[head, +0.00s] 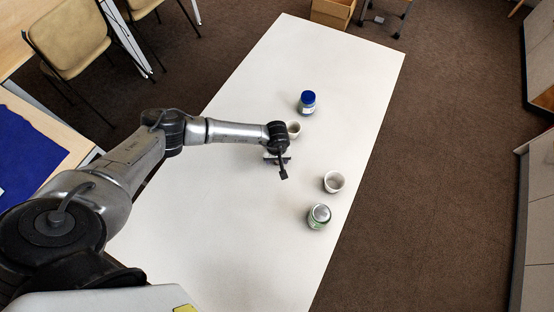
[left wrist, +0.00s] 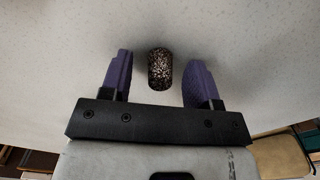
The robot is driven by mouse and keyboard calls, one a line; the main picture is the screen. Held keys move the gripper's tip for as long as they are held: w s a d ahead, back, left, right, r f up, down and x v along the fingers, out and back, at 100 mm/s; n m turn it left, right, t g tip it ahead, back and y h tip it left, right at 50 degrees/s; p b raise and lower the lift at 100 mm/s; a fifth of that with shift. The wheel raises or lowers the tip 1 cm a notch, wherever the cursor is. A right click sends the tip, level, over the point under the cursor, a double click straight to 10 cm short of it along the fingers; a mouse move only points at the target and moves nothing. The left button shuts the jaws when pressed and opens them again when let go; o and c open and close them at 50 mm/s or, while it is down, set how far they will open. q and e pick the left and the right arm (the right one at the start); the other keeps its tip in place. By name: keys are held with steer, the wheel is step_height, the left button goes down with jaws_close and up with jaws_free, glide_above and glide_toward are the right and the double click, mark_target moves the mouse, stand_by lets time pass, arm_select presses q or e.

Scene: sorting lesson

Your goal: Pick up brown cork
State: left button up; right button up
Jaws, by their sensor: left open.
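The brown cork (left wrist: 160,69) shows in the left wrist view as a short speckled dark cylinder on the white table. It is between and slightly beyond the two purple fingers of my left gripper (left wrist: 160,78), with a gap on each side. My left gripper is open and nothing is in its grasp. In the head view my left gripper (head: 277,160) hangs low over the middle of the white table (head: 228,205). The cork cannot be made out there, under or behind the arm. My right gripper is in neither view.
The table's near left part is clear.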

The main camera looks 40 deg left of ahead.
arm_select(q)
steer(key=shift+c, duration=0.3)
jaws_close()
steer(key=shift+r, duration=0.1)
stand_by(0.4)
